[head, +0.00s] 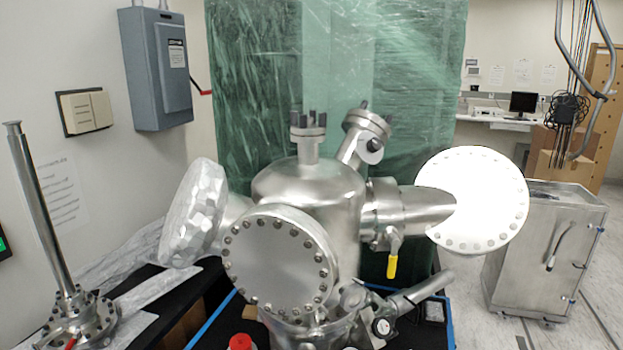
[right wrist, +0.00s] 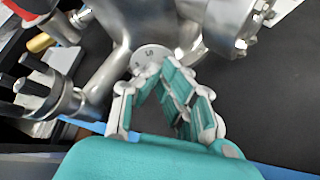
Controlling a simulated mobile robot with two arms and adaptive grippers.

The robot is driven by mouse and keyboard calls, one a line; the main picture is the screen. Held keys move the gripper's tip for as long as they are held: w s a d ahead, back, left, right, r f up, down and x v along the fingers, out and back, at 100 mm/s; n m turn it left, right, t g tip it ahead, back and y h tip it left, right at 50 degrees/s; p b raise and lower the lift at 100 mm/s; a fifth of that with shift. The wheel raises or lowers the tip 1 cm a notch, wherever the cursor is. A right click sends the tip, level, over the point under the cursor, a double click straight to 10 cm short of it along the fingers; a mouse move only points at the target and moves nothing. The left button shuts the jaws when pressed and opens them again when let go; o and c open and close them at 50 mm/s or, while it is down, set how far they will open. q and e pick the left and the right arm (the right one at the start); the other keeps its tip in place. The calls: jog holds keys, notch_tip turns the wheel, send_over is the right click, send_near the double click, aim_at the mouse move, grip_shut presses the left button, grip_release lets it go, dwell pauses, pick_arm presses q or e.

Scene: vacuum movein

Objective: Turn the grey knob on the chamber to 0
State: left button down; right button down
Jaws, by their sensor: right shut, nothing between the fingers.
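The metal chamber (head: 305,195) stands in the middle of the head view, with flanged ports on several sides. In the right wrist view a round light grey dial face with small marks, seemingly the grey knob (right wrist: 151,56), sits against the metal body just beyond my fingertips. Its exact setting is too small to read. My right gripper (right wrist: 157,82) is shut and empty, with its teal-padded fingers close together in front of the dial. I cannot tell whether the tips touch it. Neither gripper shows in the head view.
A yellow-handled valve (head: 392,263) hangs below the right port. A red cap (head: 240,342) is at the lower front. A tall metal tube on a flange (head: 45,215) stands at left. A metal cabinet (head: 535,250) stands on the floor at right.

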jog(key=x, duration=0.3)
jog(key=shift+w+d, duration=0.15)
jog(key=shift+d, duration=0.05)
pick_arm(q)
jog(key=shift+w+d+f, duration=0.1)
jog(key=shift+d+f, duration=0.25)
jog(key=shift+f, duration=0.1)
pick_arm(e)
jog(key=shift+w+r, duration=0.1)
jog(key=shift+r, duration=0.1)
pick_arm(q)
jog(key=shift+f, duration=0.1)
pick_arm(e)
jog(key=shift+f, duration=0.1)
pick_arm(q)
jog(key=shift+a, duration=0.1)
pick_arm(e)
jog(key=shift+a, duration=0.1)
